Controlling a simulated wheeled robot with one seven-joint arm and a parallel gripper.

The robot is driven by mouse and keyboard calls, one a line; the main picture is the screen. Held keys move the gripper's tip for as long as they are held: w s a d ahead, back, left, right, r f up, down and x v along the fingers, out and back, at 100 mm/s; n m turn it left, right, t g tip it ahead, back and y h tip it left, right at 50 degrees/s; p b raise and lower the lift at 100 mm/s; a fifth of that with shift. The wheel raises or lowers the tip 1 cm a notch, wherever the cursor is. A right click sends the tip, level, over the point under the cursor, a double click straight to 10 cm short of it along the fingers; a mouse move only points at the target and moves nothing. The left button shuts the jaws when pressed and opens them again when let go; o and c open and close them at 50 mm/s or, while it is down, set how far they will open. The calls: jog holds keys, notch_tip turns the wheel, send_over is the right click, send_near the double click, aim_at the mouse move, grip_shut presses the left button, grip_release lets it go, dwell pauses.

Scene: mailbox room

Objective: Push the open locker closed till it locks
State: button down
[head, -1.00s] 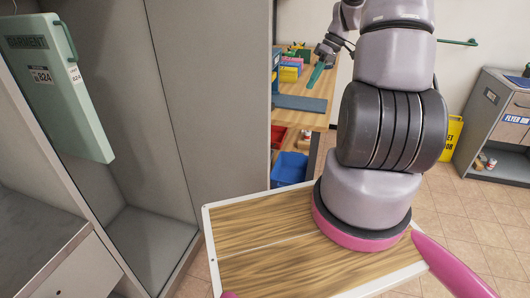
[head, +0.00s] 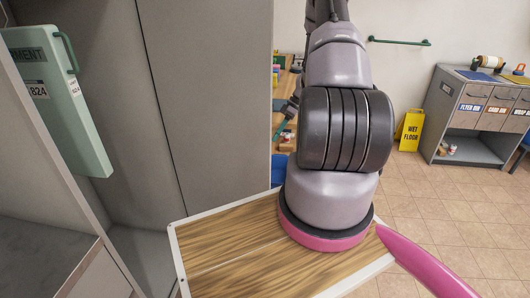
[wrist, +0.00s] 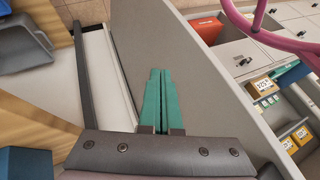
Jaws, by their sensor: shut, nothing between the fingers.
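My gripper (head: 279,137) is partly hidden behind my arm, just right of the panel's edge. In the wrist view, its green fingers (wrist: 160,72) are together and empty, in front of a broad grey panel (wrist: 205,95). I cannot tell whether they touch it. The latch is not visible.
My wooden-topped base stands close to the locker. A yellow wet floor sign (head: 410,130) and a grey cabinet (head: 475,115) stand to the right, with open tiled floor (head: 430,210) before them. A wooden worktable (head: 287,85) shows behind my arm.

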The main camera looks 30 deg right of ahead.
aim_at(267, 151)
jog(key=shift+s+a+f, duration=0.45)
jog(key=shift+a+f, duration=0.2)
jog(key=shift+a, duration=0.35)
jog(key=shift+s+a+f, duration=0.5)
jog(key=shift+a+f, duration=0.15)
jog(key=shift+a, duration=0.3)
jog(key=shift+s+a+f, duration=0.45)
jog(key=shift+a+f, duration=0.2)
jog(key=shift+a, duration=0.35)
